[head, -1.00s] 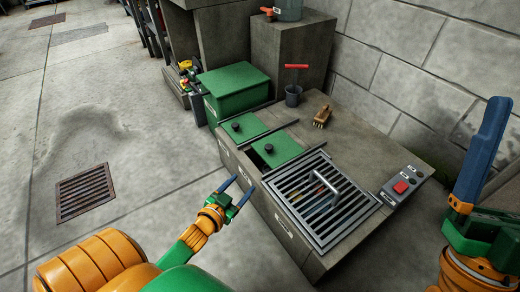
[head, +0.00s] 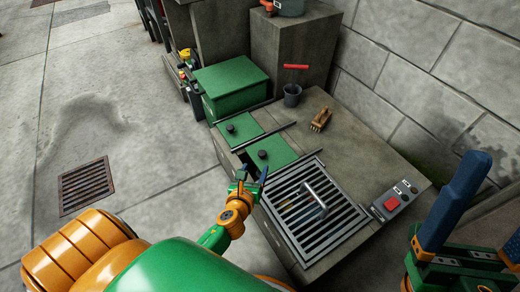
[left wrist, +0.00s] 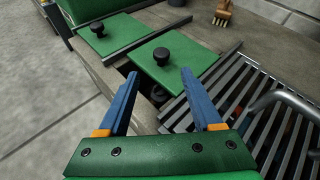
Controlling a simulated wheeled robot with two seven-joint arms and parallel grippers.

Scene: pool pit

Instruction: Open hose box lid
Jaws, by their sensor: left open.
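A green box (head: 222,103) with a flat green lid (head: 230,75) stands behind the bench's left end; its lid looks shut. Two flat green panels with black knobs lie in the bench top: a rear one (head: 238,128) and a front one (head: 272,153). They also show in the left wrist view, the rear (left wrist: 110,34) and the front (left wrist: 172,66). A dark gap shows beside the front panel. My left gripper (head: 252,180) is open and empty, just short of the front panel, fingers (left wrist: 159,80) pointing towards it. My right gripper (head: 485,215) is open at the right edge.
A metal grate (head: 310,212) with a raised handle lies right of the panels. A red-button control box (head: 392,203), a brush (head: 320,119) and a dark cup (head: 292,95) are on the bench (head: 360,145). The floor left of the bench is clear around a drain grate (head: 87,185).

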